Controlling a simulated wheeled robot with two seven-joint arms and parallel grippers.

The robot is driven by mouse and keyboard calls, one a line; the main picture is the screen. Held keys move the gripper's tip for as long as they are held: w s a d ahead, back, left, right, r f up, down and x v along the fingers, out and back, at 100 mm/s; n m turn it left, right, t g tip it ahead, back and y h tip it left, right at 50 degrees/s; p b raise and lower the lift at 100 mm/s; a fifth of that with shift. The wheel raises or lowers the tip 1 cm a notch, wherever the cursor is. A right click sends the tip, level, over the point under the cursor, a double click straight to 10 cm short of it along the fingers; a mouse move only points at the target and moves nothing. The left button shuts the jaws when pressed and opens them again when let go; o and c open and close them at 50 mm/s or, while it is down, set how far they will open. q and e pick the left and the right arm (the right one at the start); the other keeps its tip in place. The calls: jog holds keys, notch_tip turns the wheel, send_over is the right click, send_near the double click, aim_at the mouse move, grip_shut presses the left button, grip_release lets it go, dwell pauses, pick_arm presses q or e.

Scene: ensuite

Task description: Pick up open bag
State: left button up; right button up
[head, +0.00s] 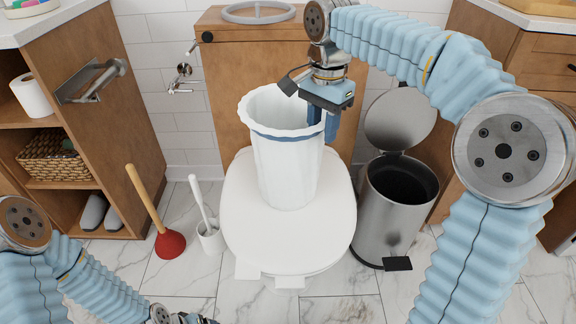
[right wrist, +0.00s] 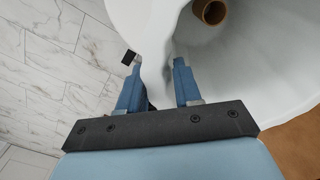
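The open bag (head: 290,170) is a tall white bag with a scalloped rim and a blue band near the top. It stands upright on the closed white toilet lid (head: 335,225). My right gripper (head: 322,125) points down at the bag's right rim. In the right wrist view its blue fingers (right wrist: 158,75) are apart, with the bag's rim (right wrist: 150,25) between them. A brown cardboard roll (right wrist: 210,10) lies inside the bag. My left gripper (head: 190,318) barely shows at the bottom edge, and its fingers cannot be made out.
A steel bin (head: 385,220) with its lid raised stands right of the toilet. A red plunger (head: 170,243) and a white toilet brush (head: 208,235) stand on the left. Wooden shelves (head: 130,150) line the left side. Marble floor is clear in front.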

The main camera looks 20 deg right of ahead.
grip_shut()
jog(key=shift+r, duration=0.1)
